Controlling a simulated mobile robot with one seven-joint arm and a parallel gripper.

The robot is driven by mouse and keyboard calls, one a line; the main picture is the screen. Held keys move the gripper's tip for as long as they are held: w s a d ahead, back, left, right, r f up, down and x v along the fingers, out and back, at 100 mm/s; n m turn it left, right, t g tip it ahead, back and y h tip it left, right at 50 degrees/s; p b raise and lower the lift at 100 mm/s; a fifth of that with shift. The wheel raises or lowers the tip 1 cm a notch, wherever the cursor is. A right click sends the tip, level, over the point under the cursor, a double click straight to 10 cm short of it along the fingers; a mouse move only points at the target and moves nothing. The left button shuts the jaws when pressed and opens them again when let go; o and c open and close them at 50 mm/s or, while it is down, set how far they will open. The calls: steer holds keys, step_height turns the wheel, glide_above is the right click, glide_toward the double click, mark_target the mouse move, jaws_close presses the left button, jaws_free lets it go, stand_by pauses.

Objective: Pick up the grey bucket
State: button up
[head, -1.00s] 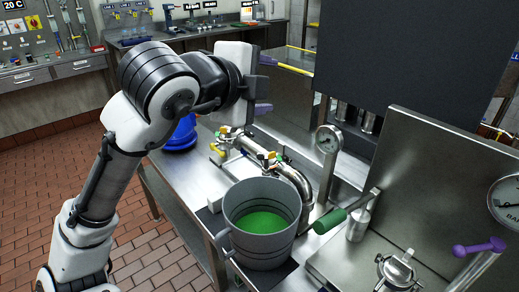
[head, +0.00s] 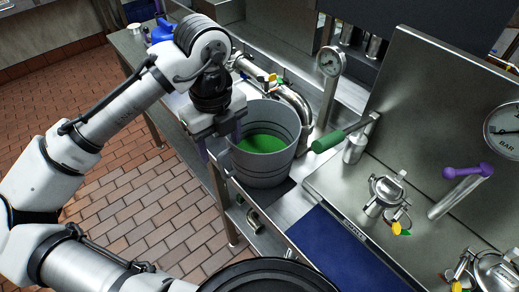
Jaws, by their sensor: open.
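The grey bucket (head: 272,170) stands upright on the metal bench and holds green liquid (head: 261,143). A small handle (head: 228,168) sticks out on its left side, partly hidden. My gripper (head: 220,148) is open at the bucket's left rim, with its purple-tipped fingers pointing down. One finger is left of the bucket, and the other overlaps the rim in the picture. I cannot tell whether it is inside the bucket or touching it.
A steel pipe (head: 291,97) and a pressure gauge (head: 330,62) stand close behind the bucket. A green-handled lever (head: 330,141) lies just right of it. A blue mat (head: 325,255) is in front on the right. Brick floor lies left of the bench.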

steer(key=p, duration=0.1)
glide_above(227, 175)
steer(key=shift+f, duration=2.9)
steer(key=shift+c, duration=0.3)
jaws_close()
